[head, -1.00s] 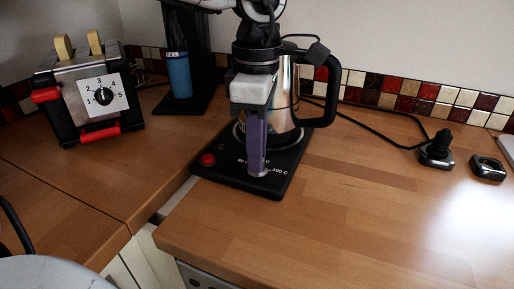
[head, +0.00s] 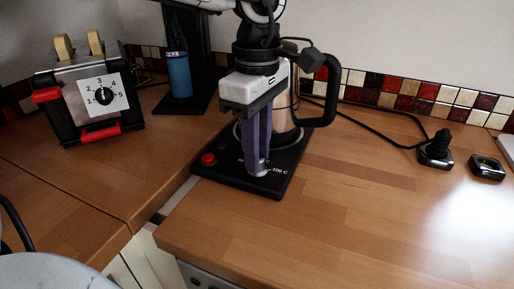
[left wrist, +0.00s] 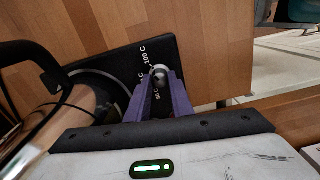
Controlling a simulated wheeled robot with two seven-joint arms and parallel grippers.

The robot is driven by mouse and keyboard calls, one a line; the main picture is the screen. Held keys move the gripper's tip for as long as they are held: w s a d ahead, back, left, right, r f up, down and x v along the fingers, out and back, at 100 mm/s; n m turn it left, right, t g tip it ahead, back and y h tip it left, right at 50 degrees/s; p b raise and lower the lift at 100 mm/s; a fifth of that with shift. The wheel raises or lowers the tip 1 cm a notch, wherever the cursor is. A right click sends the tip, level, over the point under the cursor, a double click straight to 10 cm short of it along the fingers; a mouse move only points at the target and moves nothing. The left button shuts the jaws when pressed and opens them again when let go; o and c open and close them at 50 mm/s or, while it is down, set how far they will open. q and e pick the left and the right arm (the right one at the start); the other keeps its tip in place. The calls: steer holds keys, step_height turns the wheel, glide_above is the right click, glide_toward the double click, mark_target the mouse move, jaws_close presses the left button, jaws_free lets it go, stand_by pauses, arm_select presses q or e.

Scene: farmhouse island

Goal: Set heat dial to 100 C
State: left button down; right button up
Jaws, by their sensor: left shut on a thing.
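The black kettle base (head: 218,182) stands on the wooden counter and has printed heat marks on its front part, with "100 C" readable. The small metal heat dial (left wrist: 159,71) sits among these marks on the base. My left gripper (head: 257,170) points down from above, with its purple fingers shut on the dial; it also shows in the left wrist view (left wrist: 160,80). The fingers hide most of the dial in the head view, and I cannot tell which mark it points to. The metal kettle (head: 284,103) stands on the base behind the gripper. My right gripper is not in view.
A red button (head: 208,159) is at the base's left corner. A toaster (head: 92,95) with bread stands at the left, and a blue cylinder (head: 179,75) behind. A plug (head: 437,150) and a socket (head: 487,167) lie at the right. The front right counter is clear.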

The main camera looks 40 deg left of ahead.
arm_select(q)
steer(key=c, duration=1.6)
jaws_free()
steer(key=shift+o, duration=0.2)
step_height(320, 180, up, 10)
steer(key=p, duration=0.1)
steer(key=shift+r, duration=0.25)
